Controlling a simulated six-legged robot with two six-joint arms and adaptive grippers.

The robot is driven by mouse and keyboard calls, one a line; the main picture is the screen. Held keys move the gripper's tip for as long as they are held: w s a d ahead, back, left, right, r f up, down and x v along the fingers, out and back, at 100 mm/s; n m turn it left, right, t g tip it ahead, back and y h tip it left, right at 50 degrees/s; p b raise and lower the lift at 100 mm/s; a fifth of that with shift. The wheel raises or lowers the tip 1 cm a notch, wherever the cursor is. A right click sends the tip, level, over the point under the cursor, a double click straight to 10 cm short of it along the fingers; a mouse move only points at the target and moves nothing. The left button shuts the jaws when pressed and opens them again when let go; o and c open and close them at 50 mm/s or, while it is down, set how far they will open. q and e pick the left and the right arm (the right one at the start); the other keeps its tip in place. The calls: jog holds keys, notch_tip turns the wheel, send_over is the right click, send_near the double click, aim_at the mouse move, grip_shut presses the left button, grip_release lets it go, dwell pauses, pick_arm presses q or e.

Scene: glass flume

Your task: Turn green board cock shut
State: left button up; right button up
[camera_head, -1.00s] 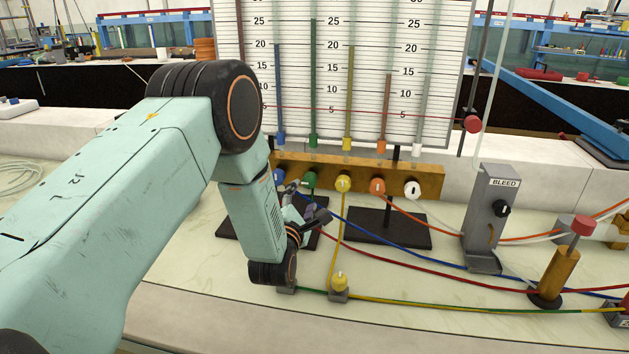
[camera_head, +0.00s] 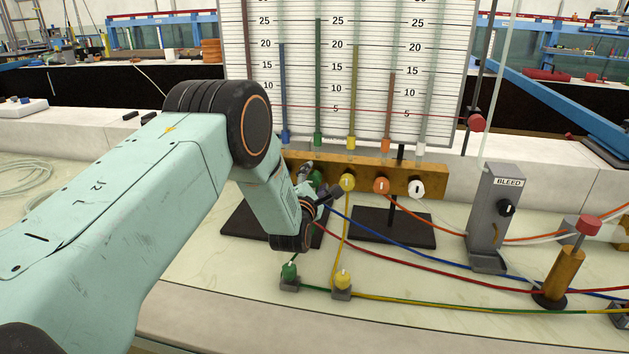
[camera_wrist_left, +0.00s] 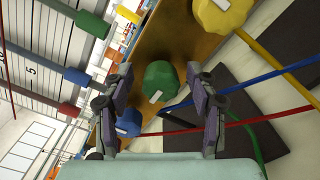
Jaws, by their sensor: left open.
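The green board cock (camera_head: 316,180) sits on the brass bar (camera_head: 436,181) below the gauge board, partly hidden by my left gripper (camera_head: 320,183). In the left wrist view the green cock (camera_wrist_left: 161,81) is a faceted knob with a white mark, lying ahead of and between the open fingers of my left gripper (camera_wrist_left: 163,88). The fingers appear apart from the knob. The blue cock (camera_wrist_left: 129,123) shows beside the left finger, and the yellow cock (camera_wrist_left: 222,14) is at the top. My right gripper is not in view.
Orange (camera_head: 381,186) and white (camera_head: 416,188) cocks continue along the bar. A second green cock (camera_head: 289,271) and yellow cock (camera_head: 342,279) stand on the bench. Coloured hoses cross the bench near the grey BLEED stand (camera_head: 489,223).

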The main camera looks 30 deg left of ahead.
pick_arm(q)
jog(key=shift+w+a+f, duration=0.1)
jog(key=shift+a+f, duration=0.1)
jog(key=shift+a, duration=0.05)
jog(key=shift+c, duration=1.2)
jog(key=shift+d+r, duration=0.1)
jog(key=shift+d, duration=0.05)
jog(key=c, duration=0.9)
